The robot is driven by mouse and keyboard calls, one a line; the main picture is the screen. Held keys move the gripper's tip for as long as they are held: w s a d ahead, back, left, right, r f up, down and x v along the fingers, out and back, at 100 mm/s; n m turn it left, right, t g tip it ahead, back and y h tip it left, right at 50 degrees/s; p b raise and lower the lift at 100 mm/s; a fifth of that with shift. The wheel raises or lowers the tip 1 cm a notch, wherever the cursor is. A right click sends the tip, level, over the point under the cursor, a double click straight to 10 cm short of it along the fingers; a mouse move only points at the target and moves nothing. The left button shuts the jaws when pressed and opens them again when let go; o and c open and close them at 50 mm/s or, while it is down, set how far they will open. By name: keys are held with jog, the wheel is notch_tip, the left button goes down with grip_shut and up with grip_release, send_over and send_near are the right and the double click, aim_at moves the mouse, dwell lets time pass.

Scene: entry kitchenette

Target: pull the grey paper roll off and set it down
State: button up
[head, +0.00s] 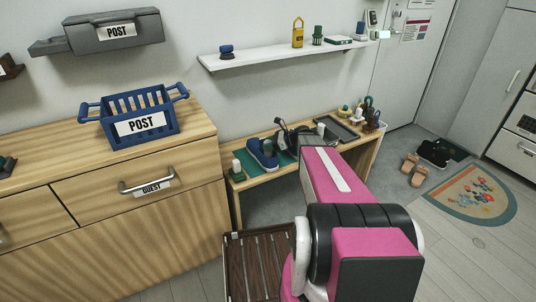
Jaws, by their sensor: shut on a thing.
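My pink and black arm reaches forward from the bottom right over the low wooden bench (243,183). A dark shape at the arm's far end, on the bench's left half, looks like my gripper (286,136). It is small and partly hidden by my arm. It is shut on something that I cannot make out. I cannot pick out the grey paper roll with certainty. A blue object with a greyish round part (262,155) lies on a green mat (284,158), just left of my gripper.
A small white-topped item (237,168) stands at the bench's left end. A dark tray (340,130) and several small items lie farther right. A white shelf (285,54) hangs above. A wooden dresser (150,210) with a blue POST basket (168,107) stands left. A slatted rack (258,270) is below.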

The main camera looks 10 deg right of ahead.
jog(key=shift+r, duration=2.65)
jog(key=shift+r, duration=1.95)
